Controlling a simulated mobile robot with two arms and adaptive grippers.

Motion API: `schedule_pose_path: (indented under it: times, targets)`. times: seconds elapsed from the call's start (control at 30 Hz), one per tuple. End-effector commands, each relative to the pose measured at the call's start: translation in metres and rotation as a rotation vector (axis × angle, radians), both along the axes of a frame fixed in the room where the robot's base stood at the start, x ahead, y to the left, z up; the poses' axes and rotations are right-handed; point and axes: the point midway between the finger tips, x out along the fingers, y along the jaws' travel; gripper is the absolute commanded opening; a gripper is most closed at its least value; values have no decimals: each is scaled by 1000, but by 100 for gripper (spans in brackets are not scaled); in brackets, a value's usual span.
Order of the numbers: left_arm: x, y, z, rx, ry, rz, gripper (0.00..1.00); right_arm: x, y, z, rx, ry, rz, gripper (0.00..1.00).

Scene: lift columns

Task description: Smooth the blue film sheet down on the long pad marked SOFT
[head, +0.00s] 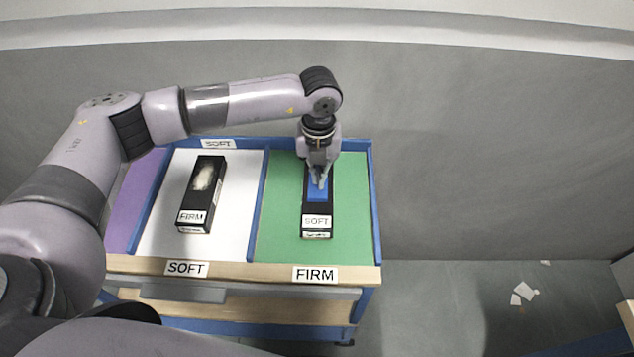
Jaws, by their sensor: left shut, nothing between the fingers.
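The blue film sheet (316,194) lies on the long black pad marked SOFT (316,222). This pad lies on the green section of the workbench. My left gripper (319,186) is shut and empty, pointing down over the film sheet. Its fingers hide part of the film, and I cannot tell whether they touch it. Another long black pad, marked FIRM (192,216), lies on the white section and has a pale patch on top. My right gripper is not in view.
The bench has blue dividers and a wooden front edge with labels SOFT (187,268) and FIRM (315,274), the reverse of the pads above them. A purple section (133,205) is partly behind my arm. Paper scraps (524,291) lie on the floor at right.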

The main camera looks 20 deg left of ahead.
Motion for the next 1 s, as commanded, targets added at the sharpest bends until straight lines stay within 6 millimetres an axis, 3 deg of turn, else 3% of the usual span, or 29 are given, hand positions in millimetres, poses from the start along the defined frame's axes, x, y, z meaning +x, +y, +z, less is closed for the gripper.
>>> schedule_pose_path:
  times: [0.17,1.0]
  targets:
    - [-1,0,3,2,5,-1,0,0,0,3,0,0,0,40]
    - [0,0,80,0,1,0,0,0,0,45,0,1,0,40]
